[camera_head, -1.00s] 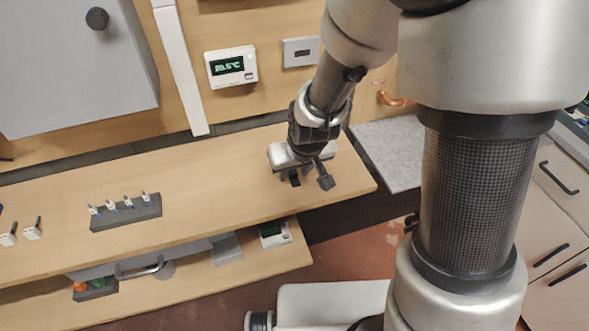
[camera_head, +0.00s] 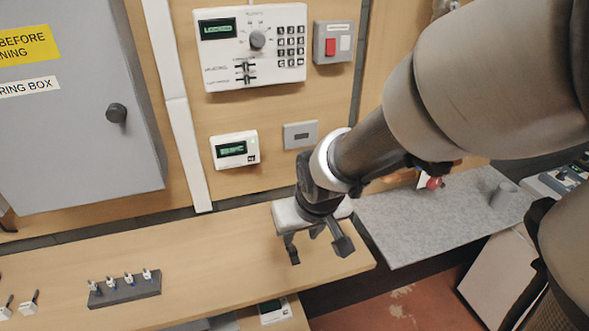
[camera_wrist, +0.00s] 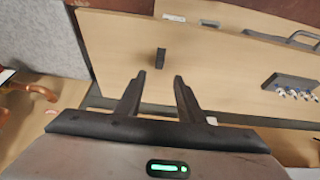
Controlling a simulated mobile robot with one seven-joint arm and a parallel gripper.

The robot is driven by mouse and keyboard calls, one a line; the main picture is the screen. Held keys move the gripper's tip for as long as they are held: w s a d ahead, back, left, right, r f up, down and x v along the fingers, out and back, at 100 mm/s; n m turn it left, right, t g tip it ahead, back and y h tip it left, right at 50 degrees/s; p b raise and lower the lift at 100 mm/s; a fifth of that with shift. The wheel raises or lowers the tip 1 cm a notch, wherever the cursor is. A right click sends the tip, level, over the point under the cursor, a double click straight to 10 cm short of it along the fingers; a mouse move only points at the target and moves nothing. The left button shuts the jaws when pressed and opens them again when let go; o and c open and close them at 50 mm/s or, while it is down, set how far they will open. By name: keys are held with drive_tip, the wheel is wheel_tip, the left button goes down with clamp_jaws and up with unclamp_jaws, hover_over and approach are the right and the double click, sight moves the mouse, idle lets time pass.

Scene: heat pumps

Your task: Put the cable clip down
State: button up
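A small dark block (camera_wrist: 161,58), which looks like the cable clip, is on the wooden bench top (camera_wrist: 215,60) in the wrist view. It appears beyond my fingertips, with a visible gap in the picture. My gripper (camera_wrist: 159,76) has its two dark fingers spread with nothing between them. In the head view my gripper (camera_head: 317,247) hangs over the right end of the bench, pointing down.
A dark holder (camera_head: 125,290) with several small blue-and-white parts stands on the bench at the left. Grey box (camera_head: 75,110), display unit (camera_head: 235,150) and control panel (camera_head: 252,48) are on the wall behind. A grey speckled surface (camera_head: 440,222) lies right of the bench.

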drive_tip(key=s+d+r+m+t+h, duration=0.1)
drive_tip(key=s+d+r+m, duration=0.2)
drive_tip(key=s+d+r, duration=0.8)
wheel_tip(320, 180, up, 4)
drive_tip(key=shift+s+f, duration=0.2)
drive_tip(key=shift+s, duration=0.15)
drive_tip(key=shift+r, duration=0.1)
wheel_tip(320, 180, up, 6)
drive_tip(key=p, duration=0.6)
